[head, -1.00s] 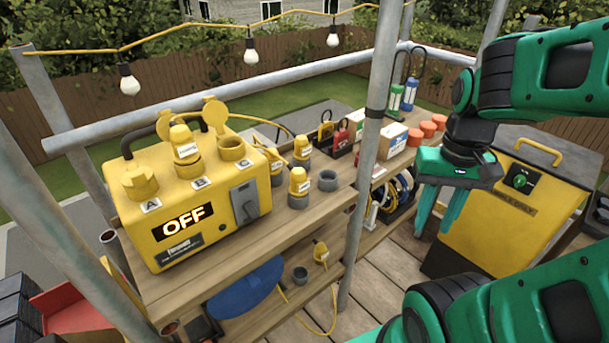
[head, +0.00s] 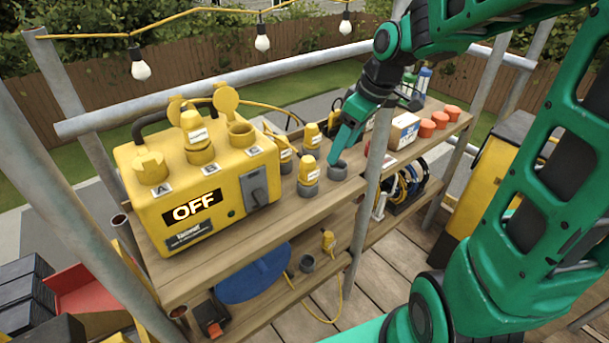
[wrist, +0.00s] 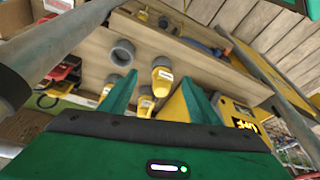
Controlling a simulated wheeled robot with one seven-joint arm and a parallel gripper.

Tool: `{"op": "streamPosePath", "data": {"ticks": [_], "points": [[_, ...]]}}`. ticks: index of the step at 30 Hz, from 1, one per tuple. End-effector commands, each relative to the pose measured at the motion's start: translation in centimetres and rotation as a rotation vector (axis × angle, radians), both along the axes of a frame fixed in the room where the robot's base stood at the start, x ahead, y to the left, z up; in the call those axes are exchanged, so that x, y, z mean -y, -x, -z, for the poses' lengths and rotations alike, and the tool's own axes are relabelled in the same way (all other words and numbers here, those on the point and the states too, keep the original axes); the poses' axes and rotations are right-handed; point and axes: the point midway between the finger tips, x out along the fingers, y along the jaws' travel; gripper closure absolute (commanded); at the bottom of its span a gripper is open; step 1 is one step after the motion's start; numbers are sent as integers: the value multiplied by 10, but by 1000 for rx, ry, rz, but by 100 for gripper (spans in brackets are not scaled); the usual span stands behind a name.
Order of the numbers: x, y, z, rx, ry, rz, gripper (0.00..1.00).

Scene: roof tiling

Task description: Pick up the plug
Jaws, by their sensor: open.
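Several yellow plugs with grey collars and white labels stand on the upper wooden shelf. The front one (head: 309,174) stands right of the yellow power box, with others (head: 311,137) behind it. Another plug (head: 192,130) sits in the middle socket, B, of the box (head: 205,180), whose display reads OFF. A further plug (head: 328,241) is on the lower shelf. My gripper (head: 336,156) is open and empty above the shelf, right of the front plug. In the wrist view a labelled plug (wrist: 162,76) appears between the open fingers (wrist: 160,92), beyond their tips, with another (wrist: 145,105) nearer.
A grey ring (head: 338,170) stands beneath my fingers. A metal pole (head: 372,180) rises at the shelf front, close to my wrist. Padlocks, a white box (head: 404,130) and orange caps (head: 427,128) occupy the shelf's right part. The yellow cable hangs below the lower shelf.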

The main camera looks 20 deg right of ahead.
Motion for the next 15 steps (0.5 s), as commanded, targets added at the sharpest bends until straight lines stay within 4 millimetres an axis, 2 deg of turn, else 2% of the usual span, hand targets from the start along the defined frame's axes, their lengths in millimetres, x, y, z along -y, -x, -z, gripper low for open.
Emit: {"op": "streamPosePath", "data": {"ticks": [1,4,8,15], "points": [[-10,-12,1,19,-11,-57,43],[-25,-26,0,52,-27,-141,43],[-35,-34,9,66,-35,-177,43],[-44,-43,40,64,-34,-175,43]]}}
